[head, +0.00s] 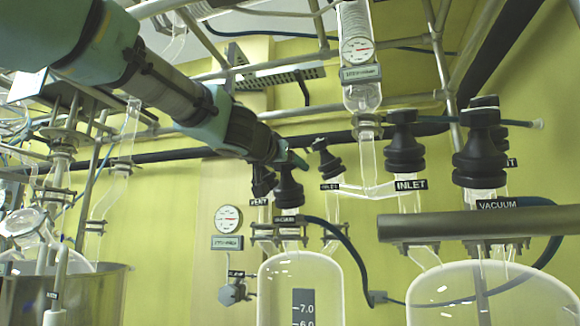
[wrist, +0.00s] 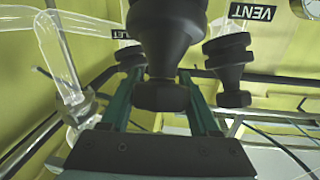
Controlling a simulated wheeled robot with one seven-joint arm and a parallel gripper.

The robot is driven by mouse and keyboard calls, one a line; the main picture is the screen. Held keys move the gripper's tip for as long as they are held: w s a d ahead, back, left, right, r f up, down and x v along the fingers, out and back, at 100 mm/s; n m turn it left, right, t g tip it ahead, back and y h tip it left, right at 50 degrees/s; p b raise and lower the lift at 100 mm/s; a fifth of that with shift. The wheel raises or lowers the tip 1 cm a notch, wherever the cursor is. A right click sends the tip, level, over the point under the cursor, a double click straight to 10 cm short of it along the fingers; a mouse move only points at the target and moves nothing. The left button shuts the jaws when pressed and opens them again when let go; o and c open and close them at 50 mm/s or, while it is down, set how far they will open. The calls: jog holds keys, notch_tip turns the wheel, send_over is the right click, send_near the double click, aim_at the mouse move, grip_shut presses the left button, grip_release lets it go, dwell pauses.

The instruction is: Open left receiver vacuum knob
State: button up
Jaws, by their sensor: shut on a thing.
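The left receiver (head: 300,275) is a clear glass vessel with a volume scale, low in the middle of the head view. Its black vacuum knob (head: 289,190) stands on top, with a VACUUM label at its foot. My gripper (head: 290,162) reaches the knob's top from the upper left. In the wrist view the stepped black knob (wrist: 166,30) fills the upper middle, and my gripper's two teal fingers (wrist: 160,85) lie either side of its end, shut on it. The exact finger contact is partly hidden by the knob.
The VENT knob (head: 263,182) stands close left of the vacuum knob, and an inlet knob (head: 325,160) close right. Another receiver (head: 490,290) has its own black vacuum knob (head: 480,150). A metal bar (head: 440,226) crosses in front of it. A dark hose loops beside the left receiver.

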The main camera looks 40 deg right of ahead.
jog(key=c, duration=0.6)
jog(key=shift+o, duration=0.2)
jog(key=shift+n+t+y+p, duration=0.3)
jog(key=shift+n+t+p, duration=0.1)
jog(key=shift+n, duration=0.1)
